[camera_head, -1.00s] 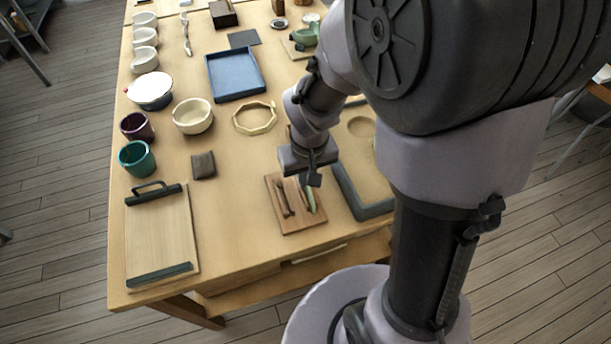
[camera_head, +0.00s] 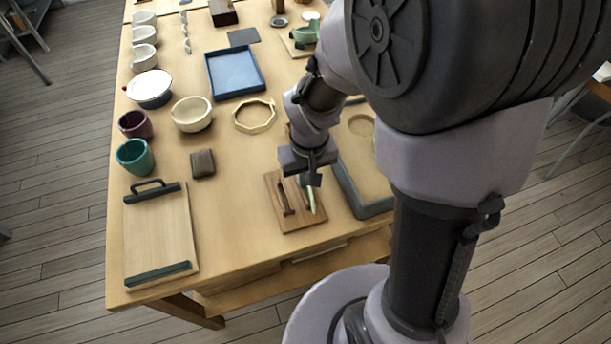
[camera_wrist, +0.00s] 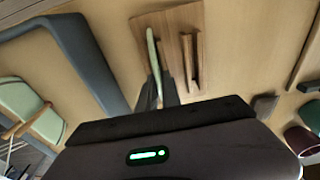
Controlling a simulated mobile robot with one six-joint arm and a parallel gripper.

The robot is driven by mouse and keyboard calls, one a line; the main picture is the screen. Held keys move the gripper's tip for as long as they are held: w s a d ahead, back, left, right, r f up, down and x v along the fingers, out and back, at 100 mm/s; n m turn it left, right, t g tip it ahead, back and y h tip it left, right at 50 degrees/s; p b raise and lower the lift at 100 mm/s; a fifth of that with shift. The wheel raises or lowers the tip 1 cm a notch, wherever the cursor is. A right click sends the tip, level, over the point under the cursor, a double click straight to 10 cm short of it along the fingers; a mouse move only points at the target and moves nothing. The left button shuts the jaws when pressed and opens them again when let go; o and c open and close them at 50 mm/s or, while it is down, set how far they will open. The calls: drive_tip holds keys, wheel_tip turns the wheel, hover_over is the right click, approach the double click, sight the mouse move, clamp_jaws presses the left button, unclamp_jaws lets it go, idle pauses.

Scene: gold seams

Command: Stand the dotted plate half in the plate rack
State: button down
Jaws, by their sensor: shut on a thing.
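The plate half (camera_head: 311,201) is pale green and seen nearly edge-on, upright; its dots cannot be made out. My gripper (camera_head: 312,181) points down and is shut on it; the wrist view also shows the plate half (camera_wrist: 153,52) between the dark fingers (camera_wrist: 164,92). The plate rack (camera_head: 280,218) is a wooden board with dark brown upright rails, near the table's front edge. The plate half is over the rack's right side in the head view, beside a rail (camera_wrist: 188,60). Whether its lower edge touches the board is hidden.
A grey-rimmed tray (camera_head: 352,192) stands close to the rack's right. An octagonal ring (camera_head: 254,116) is behind.

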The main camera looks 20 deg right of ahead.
drive_tip(key=shift+f, duration=0.15)
drive_tip(key=c, duration=1)
unclamp_jaws()
drive_tip(key=shift+r+p, duration=2.45)
drive_tip(key=shift+r, duration=0.6)
